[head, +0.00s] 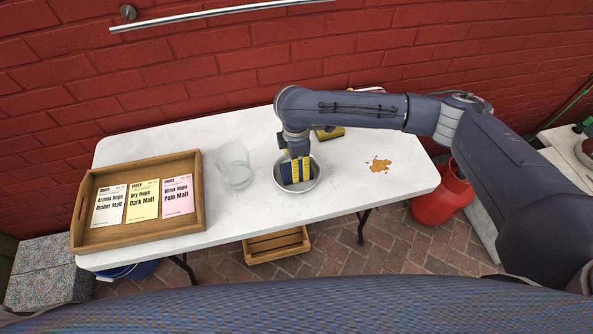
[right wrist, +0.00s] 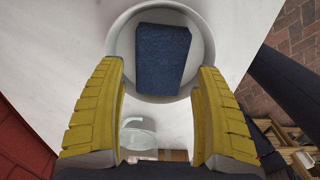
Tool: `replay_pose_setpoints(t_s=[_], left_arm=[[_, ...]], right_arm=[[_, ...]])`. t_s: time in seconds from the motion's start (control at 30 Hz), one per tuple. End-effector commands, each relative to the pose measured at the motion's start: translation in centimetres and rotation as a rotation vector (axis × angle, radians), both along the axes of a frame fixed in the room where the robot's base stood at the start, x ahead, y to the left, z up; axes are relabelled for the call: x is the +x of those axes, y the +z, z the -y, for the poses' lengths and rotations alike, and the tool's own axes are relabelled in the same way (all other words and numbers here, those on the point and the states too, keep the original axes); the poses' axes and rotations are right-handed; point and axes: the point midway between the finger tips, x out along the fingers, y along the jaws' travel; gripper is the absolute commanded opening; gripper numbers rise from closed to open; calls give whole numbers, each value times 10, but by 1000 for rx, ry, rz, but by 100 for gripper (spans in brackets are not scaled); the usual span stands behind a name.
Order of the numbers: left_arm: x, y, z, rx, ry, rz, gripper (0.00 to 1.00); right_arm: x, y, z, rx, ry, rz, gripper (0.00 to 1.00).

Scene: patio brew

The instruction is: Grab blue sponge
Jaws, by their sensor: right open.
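The blue sponge (right wrist: 162,58) lies in a round metal bowl (right wrist: 122,45) in the right wrist view, as a dark blue block. In the head view the bowl (head: 319,174) stands mid-table and the sponge (head: 287,174) is partly hidden behind my yellow fingers. My right gripper (head: 300,170) points down over the bowl. In the right wrist view its fingers (right wrist: 158,72) are open, one to each side of the sponge. I cannot tell whether they touch it. My left gripper is not in view.
A clear jug (head: 235,165) stands left of the bowl. A wooden tray (head: 202,190) with several malt and hops packets is at the left. A yellow and dark block (head: 329,134) lies behind the bowl. A brown spill (head: 379,165) is to the right. A brick wall (head: 200,70) closes the back.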

Motion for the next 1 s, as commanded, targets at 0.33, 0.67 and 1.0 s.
replay_pose_setpoints(t_s=[0.33, 0.67, 1.0], left_arm=[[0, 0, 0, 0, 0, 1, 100], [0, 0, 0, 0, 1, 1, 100], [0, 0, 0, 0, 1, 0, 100]], right_arm=[[0, -37, 1, 0, -2, -1, 70], [0, -40, 1, 0, -1, 0, 70], [0, -40, 1, 0, -1, 0, 34]])
